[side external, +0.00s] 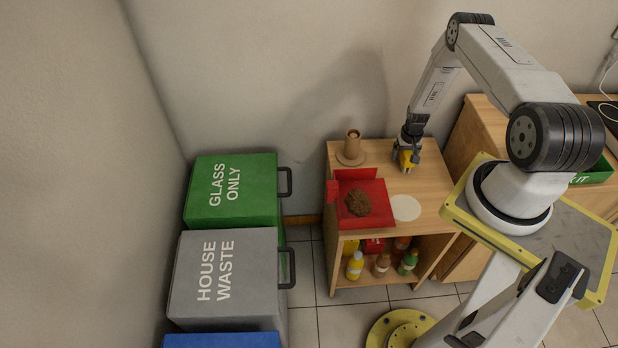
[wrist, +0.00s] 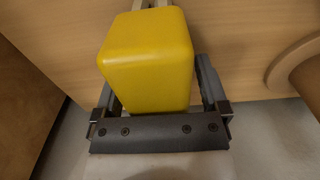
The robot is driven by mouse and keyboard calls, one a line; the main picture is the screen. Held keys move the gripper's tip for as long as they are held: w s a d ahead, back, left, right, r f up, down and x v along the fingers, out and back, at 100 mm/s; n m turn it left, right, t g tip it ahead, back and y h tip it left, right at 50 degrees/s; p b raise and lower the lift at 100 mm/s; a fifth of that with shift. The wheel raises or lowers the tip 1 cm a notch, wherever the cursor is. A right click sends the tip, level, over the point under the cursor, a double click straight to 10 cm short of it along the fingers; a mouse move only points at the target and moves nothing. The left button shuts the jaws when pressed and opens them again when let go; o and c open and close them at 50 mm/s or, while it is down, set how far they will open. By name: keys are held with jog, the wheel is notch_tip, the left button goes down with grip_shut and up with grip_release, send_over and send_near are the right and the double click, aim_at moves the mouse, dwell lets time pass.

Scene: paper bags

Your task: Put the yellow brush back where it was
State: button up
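The yellow brush (side external: 408,156) shows as a small yellow block at the end of my arm, over the back right of the small wooden cabinet top (side external: 432,185). In the wrist view the yellow block (wrist: 148,60) fills the middle, between the two dark fingers. My gripper (side external: 407,150) points down and is shut on the brush; the fingers sit at both sides of the block (wrist: 155,95). The underside of the brush is mostly hidden. I cannot tell whether it touches the wood.
On the cabinet top are a wooden post on a round base (side external: 351,147), an open red box (side external: 380,210) with a brown lump (side external: 357,203), and a pale disc (side external: 405,207). Bottles (side external: 355,265) stand on the shelf below. Green (side external: 232,190) and grey (side external: 220,272) bins stand left.

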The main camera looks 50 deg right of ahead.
jog(key=shift+r, duration=0.2)
jog(key=shift+r, duration=5.95)
